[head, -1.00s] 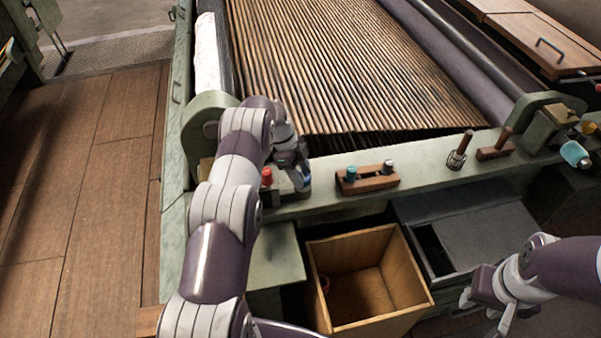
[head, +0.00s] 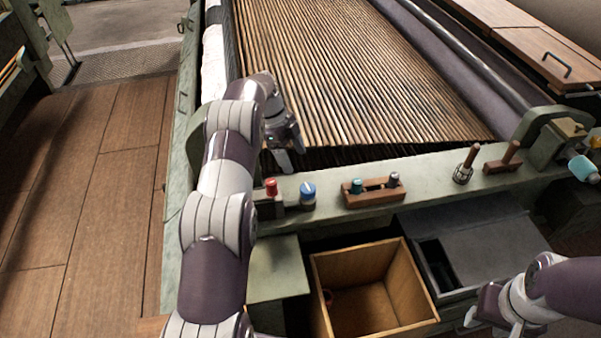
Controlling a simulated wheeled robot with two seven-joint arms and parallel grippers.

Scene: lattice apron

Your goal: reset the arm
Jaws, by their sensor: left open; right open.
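My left arm reaches up from the bottom of the head view, and its gripper (head: 287,162) is open and empty. It hangs over the near edge of the slatted lattice apron (head: 340,75), above and behind a blue-topped knob (head: 308,194) and a red knob (head: 271,188) on the green rail. It appears apart from both knobs. My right gripper (head: 492,322) is open and empty at the lower right, low beside the grey bin. Its fingers are partly cut off by the bottom edge of the view.
A wooden holder (head: 373,192) with two small capped pegs stands on the green rail (head: 428,177). Wooden-handled tools (head: 467,163) stand further right. An open wooden box (head: 412,282) and a grey bin (head: 480,236) sit below the rail. The wooden floor at left is clear.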

